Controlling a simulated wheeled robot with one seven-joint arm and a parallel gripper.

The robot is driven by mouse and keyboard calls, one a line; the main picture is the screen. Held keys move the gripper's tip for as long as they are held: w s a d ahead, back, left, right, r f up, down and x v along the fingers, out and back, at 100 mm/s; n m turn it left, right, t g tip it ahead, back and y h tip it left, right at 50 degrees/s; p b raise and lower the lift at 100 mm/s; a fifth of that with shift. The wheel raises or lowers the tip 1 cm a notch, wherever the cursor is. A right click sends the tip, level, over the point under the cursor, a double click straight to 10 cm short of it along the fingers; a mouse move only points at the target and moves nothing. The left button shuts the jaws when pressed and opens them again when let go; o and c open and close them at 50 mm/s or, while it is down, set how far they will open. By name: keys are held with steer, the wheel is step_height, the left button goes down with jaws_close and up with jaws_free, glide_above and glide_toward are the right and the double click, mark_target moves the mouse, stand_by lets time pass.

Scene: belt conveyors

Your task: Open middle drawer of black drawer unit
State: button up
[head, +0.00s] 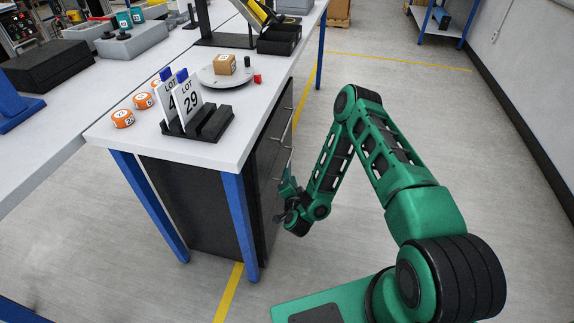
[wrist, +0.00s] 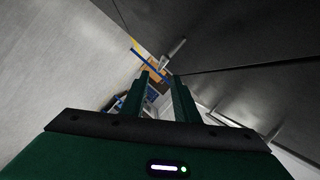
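The black drawer unit (head: 195,205) stands under the white workbench, its drawer fronts (head: 270,150) facing right toward my arm. Thin metal handles, including an upper one (head: 287,108) and one below it (head: 282,142), stick out from the fronts. The drawers look shut. My gripper (head: 281,207) is low beside the fronts; my arm partly hides this area. In the wrist view my gripper (wrist: 161,78) has its two green fingers apart with nothing seen between them. A metal handle (wrist: 175,53) shows just beyond the fingertips, on the dark fronts (wrist: 240,35). I cannot tell which drawer it belongs to.
The white workbench (head: 100,131) has blue legs (head: 240,225); the nearest stands close to the drawer fronts. Lot cards (head: 188,95), orange pucks (head: 123,118) and a round plate (head: 209,77) are on top. The floor to the right (head: 460,130) is clear.

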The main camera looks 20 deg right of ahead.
mark_target(288, 162)
steer(key=x, duration=1)
steer(key=shift+w, duration=0.2)
steer(key=shift+c, duration=0.7)
jaws_close()
